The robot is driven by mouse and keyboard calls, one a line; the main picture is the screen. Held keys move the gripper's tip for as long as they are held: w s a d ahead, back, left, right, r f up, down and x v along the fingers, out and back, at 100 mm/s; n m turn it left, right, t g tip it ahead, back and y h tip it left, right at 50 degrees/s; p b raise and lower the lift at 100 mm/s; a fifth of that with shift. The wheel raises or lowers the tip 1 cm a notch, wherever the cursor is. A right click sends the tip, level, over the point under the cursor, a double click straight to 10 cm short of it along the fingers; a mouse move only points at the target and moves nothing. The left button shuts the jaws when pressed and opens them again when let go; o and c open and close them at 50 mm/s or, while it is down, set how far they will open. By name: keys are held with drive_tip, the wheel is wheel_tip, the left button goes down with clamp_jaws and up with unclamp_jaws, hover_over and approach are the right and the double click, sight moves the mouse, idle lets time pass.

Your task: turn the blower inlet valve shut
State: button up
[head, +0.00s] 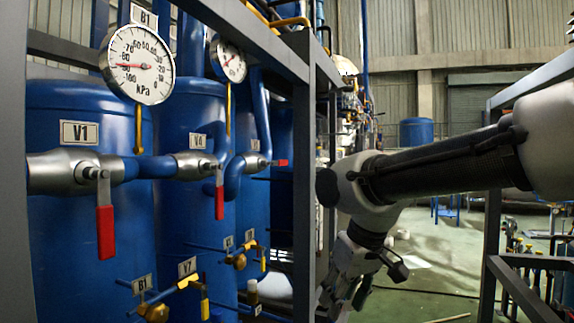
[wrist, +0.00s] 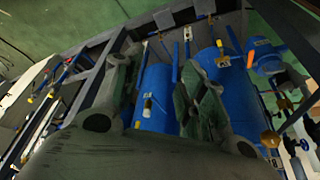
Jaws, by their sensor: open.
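Several valves sit on the blue tanks and pipes in the head view; I cannot tell which one is the blower inlet valve. The V1 valve (head: 104,215) and the V4 valve (head: 219,195) have red levers hanging down. A lower valve (head: 155,308) tagged B1 and a valve (head: 197,290) near the V7 tag have brass bodies and yellow handles. My gripper (wrist: 165,72) is open and empty in the wrist view, its two fingers apart in front of blue tanks. In the head view it hangs low, right of the frame post, touching no valve.
A grey upright post (head: 303,180) stands between the valves and my arm. Two pressure gauges, a large one (head: 137,64) and a smaller one (head: 229,62), stand above the pipes. Another grey frame (head: 492,250) is at the right. Open green floor (head: 430,262) lies behind my arm.

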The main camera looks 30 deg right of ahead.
drive_tip(key=m+t+y, duration=0.5)
drive_tip(key=m+t, duration=0.8)
drive_tip(key=m, duration=0.2)
approach(284, 163)
drive_tip(key=w, duration=0.3)
drive_tip(key=x, duration=0.7)
drive_tip(key=shift+w+a, duration=0.3)
drive_tip(key=shift+a, duration=0.15)
clamp_jaws()
